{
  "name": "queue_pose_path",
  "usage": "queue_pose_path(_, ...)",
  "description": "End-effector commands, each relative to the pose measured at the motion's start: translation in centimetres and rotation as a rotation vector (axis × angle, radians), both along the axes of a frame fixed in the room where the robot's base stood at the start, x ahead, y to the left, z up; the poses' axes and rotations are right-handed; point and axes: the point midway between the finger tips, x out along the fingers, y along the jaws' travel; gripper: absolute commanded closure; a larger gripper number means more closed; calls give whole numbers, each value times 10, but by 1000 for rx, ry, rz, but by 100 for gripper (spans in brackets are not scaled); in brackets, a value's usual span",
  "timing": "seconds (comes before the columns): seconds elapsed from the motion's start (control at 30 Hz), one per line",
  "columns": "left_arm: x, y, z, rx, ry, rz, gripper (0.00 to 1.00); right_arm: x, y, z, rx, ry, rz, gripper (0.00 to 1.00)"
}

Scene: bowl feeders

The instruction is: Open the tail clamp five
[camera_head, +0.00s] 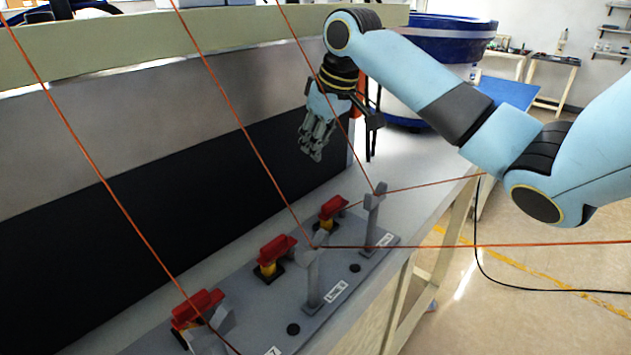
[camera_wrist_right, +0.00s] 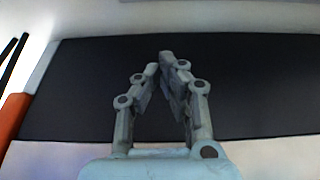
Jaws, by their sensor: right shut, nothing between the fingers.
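Three red-topped clamps stand in a row on a grey plate (camera_head: 232,318) on the bench: a near one (camera_head: 198,306), a middle one (camera_head: 277,249) and a far one (camera_head: 332,207). Grey upright levers (camera_head: 312,283) stand beside them, and a far one (camera_head: 375,215) shows too. White labels (camera_head: 335,292) lie on the plate, too small to read surely, so I cannot tell which clamp is five. My right gripper (camera_head: 316,158) hangs above and behind the far clamp, fingers pointing down, shut and empty, touching nothing. In the wrist view its fingertips (camera_wrist_right: 163,62) come together before a black panel.
A tall panel, black below (camera_head: 170,185) and grey above, runs along the left behind the clamps. A blue bowl feeder (camera_head: 440,42) stands at the back. Thin orange lines cross the view over the plate. Open floor (camera_head: 540,270) lies right of the bench.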

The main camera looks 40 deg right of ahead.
Motion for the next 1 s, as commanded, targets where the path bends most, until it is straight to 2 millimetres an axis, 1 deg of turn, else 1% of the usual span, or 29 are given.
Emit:
queue_pose_path(0.07, -4, 0, 1, 0, 5, 0, 60, 1, 0, -2, 1, 1, -1, 100)
queue_pose_path(0.17, -19, 0, 2, 0, 25, 1, 60, 4, 1, -11, 4, 2, -1, 100)
queue_pose_path(0.23, -29, 0, 3, 0, 41, 1, 60, 7, 1, -21, 4, 3, -2, 100)
queue_pose_path(0.3, -35, 0, 5, 0, 49, 2, 60, 11, 2, -33, 6, 5, -2, 100)
queue_pose_path(0.43, -30, 0, 9, 0, 43, 1, 60, 21, 3, -60, 5, 3, -2, 100)
queue_pose_path(0.6, -16, 0, 14, 0, 23, 1, 60, 32, 4, -94, 3, 4, -1, 100)
queue_pose_path(0.63, -14, 0, 17, 0, 20, 0, 60, 30, 3, -97, 1, 5, -1, 100)
queue_pose_path(0.7, -13, 0, 28, 0, 18, 0, 60, 16, 1, -92, -3, 4, 1, 100)
queue_pose_path(0.8, -9, 0, 35, -1, 12, 1, 60, 4, 0, -92, -2, 3, 0, 100)
queue_pose_path(1.0, -14, 0, 39, 0, 18, 0, 60, -7, -1, -94, 0, 1, 0, 100)
